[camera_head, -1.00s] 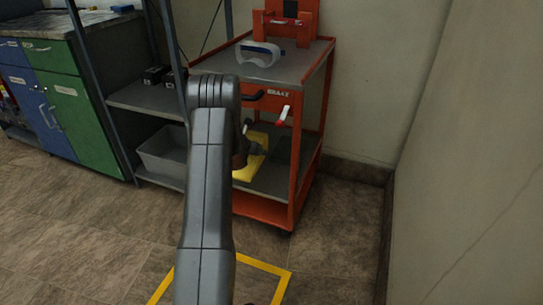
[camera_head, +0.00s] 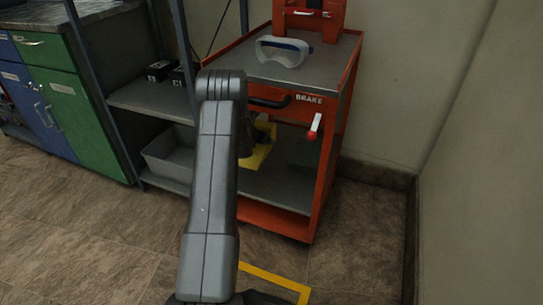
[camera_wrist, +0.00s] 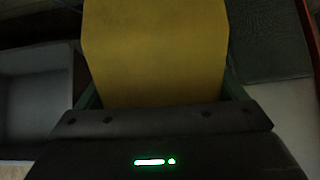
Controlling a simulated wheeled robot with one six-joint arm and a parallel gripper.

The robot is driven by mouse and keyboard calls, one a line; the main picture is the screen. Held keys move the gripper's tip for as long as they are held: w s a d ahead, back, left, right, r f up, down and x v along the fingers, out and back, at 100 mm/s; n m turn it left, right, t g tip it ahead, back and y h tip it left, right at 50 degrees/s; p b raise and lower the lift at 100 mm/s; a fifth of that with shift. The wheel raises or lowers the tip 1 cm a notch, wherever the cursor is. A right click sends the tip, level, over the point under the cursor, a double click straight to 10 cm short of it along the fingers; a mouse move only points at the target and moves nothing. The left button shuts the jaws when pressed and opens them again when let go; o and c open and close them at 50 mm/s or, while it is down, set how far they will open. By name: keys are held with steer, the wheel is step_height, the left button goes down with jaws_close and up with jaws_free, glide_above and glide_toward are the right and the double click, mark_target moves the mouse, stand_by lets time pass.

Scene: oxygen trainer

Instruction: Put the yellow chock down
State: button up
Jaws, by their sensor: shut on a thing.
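The yellow chock (camera_wrist: 155,50) fills the middle of the wrist view, between the fingers of my gripper (camera_wrist: 160,98). My gripper is shut on it. In the head view the chock (camera_head: 258,158) shows as a yellow patch behind my arm, in front of the orange cart's lower part. My arm hides much of it and most of the gripper. I cannot tell whether the chock touches the cart's lower shelf (camera_head: 280,192).
A grey bin (camera_head: 168,155) sits on the shelving to the left. A yellow floor outline (camera_head: 275,281) lies in front. A wall stands at right.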

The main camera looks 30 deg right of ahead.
step_height(320, 180, down, 8)
steer(key=b, duration=0.3)
steer(key=shift+b, duration=0.4)
steer(key=shift+f, duration=0.1)
steer(key=shift+f, duration=0.15)
steer(key=o, duration=1.2)
steer(key=shift+s, duration=0.1)
steer(key=shift+o, duration=0.2)
steer(key=shift+s+a+r, duration=0.1)
steer(key=shift+a+r, duration=0.1)
steer(key=shift+r, duration=0.25)
steer(key=p+v, duration=0.1)
steer(key=v, duration=1)
steer(key=shift+s+a, duration=0.1)
steer(key=shift+s, duration=0.05)
